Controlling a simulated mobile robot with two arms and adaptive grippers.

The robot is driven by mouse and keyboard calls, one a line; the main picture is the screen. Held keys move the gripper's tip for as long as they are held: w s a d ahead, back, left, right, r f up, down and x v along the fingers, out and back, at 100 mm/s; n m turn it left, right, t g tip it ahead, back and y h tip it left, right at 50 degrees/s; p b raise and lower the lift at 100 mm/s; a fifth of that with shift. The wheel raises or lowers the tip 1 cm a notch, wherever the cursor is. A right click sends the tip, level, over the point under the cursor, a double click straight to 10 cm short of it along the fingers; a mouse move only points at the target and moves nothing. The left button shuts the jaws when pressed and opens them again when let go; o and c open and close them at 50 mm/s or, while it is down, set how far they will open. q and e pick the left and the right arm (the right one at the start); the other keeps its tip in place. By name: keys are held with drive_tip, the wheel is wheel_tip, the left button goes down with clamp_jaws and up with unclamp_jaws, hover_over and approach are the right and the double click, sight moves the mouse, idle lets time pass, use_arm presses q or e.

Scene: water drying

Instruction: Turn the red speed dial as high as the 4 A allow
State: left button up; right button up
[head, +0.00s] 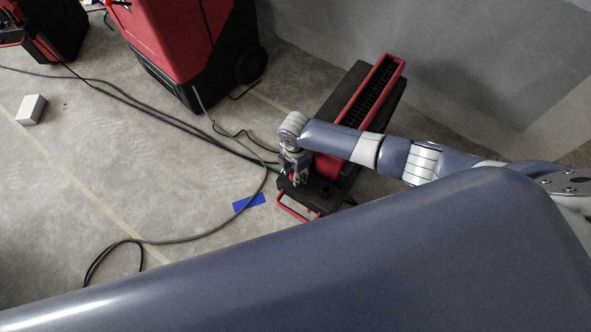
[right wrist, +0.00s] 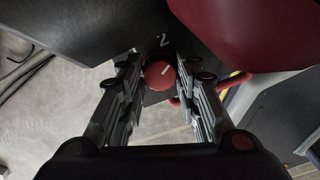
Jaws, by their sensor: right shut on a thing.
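The red speed dial (right wrist: 159,75) shows in the right wrist view as a round red knob with a light pointer line, between my right gripper's fingertips. A white "2" is printed on the dark panel just beyond it. My right gripper (right wrist: 158,82) is shut on the dial; it also shows in the head view (head: 297,178) over the near end of the black and red machine (head: 345,126). In the head view the dial is hidden by the gripper. I see no ammeter reading in either view. My left gripper is not in view.
A large red and black machine (head: 190,45) stands at the back, and another (head: 50,30) at the far left. Cables (head: 150,113) run across the concrete floor. A white block (head: 31,109) and a blue piece (head: 249,202) lie on the floor.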

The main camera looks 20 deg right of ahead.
idle(0.3)
drive_tip(key=o, duration=1.1)
drive_tip(key=shift+c, duration=0.2)
drive_tip(key=shift+r, duration=0.1)
wheel_tip(320, 180, up, 12)
